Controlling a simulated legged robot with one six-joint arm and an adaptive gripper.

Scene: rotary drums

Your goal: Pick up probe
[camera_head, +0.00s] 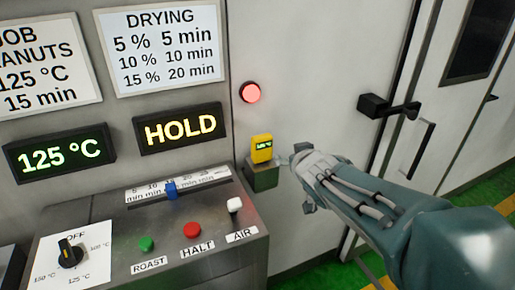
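The probe (262,148) is a small yellow handheld device with a dark display showing green digits. It sits upright in a dark green-grey holder (264,178) fixed to the grey panel wall; its lower end is hidden in the holder. My gripper (300,177) is just right of the probe and holder, pointing left toward them. Its fingers look spread apart, one up near the probe's height and one lower down. Nothing shows between them, and the probe appears apart from them.
A control console (190,230) with a blue slider, knob and several buttons juts out at lower left. A red lamp (250,92) is above the probe. A black door handle (388,106) sticks out at right. Lit displays read 125 °C and HOLD (180,129).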

